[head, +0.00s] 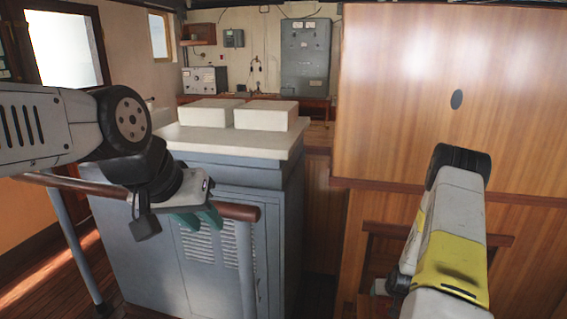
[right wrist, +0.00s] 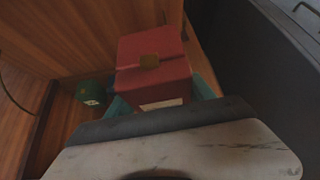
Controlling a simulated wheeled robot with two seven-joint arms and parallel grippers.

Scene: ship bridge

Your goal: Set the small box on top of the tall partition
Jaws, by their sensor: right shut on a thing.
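The small box (right wrist: 152,80) is red with a tan patch and a pale label, and shows in the right wrist view. My right gripper (right wrist: 160,100) is shut on it, with a teal finger at either side. In the head view my right arm comes in at the lower right; its gripper and the box are hidden there. The tall partition (head: 440,90) is a broad wooden panel at the right, with a dark oval spot, standing beyond my right arm. My left gripper (head: 198,219) appears open and empty, with its teal fingertips apart near a wooden handrail.
A grey cabinet (head: 160,230) with a pale top stands centre left, carrying two white blocks (head: 265,115). The wooden handrail (head: 235,211) runs in front of it. A green round object (right wrist: 92,92) lies low beside wood in the right wrist view.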

